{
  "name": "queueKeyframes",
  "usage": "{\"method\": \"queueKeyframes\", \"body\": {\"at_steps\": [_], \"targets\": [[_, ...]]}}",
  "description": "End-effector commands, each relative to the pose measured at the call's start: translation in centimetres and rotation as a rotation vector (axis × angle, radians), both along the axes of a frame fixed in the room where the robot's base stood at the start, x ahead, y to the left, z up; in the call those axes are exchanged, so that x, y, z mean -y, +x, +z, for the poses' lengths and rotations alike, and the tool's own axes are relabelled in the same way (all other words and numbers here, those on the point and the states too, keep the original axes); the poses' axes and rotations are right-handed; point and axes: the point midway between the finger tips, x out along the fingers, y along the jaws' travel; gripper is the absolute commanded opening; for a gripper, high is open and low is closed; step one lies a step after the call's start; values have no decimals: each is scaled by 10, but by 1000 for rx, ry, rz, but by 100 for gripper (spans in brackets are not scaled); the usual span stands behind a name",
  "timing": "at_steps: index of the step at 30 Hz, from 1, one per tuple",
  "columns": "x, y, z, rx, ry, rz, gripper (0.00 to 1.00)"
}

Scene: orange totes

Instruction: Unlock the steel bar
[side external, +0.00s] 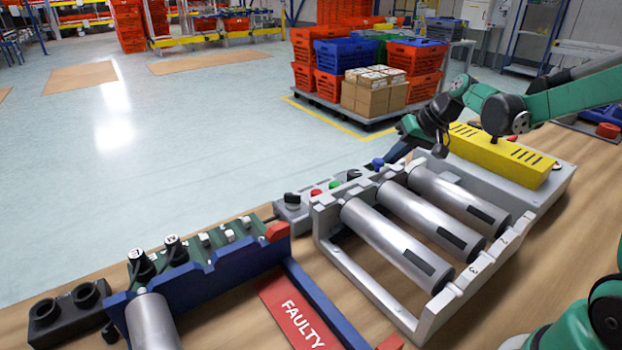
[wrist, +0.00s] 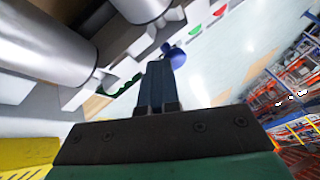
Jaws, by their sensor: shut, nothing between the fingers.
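Three steel bars lie side by side in a light grey rack (side external: 338,258): a left one (side external: 395,243), a middle one (side external: 432,214) and a right one (side external: 458,196). Each has a dark patch near its front end. A blue knob (side external: 377,163) stands at the rack's back edge; it also shows in the wrist view (wrist: 174,54). My gripper (side external: 388,160) is shut and empty, with its dark blue fingertips (wrist: 157,66) right by the blue knob. I cannot tell whether they touch it. Which bar is locked cannot be told.
A control strip (side external: 290,208) with red and green buttons and black knobs runs behind the rack. A yellow slotted block (side external: 500,155) stands at the right. A blue fixture (side external: 225,268) holds another steel cylinder (side external: 153,322) at the left, beside a red FAULTY area (side external: 292,308).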

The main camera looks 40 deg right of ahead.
Motion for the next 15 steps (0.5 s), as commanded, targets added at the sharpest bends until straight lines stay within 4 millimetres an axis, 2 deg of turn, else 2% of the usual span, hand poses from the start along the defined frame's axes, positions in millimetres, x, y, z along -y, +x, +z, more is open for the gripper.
{"method": "queueKeyframes", "body": {"at_steps": [5,8,15], "targets": [[20,-10,4,0,-2,-7,0],[39,-20,10,2,-2,-11,0],[49,-48,59,2,-4,-8,0]]}}
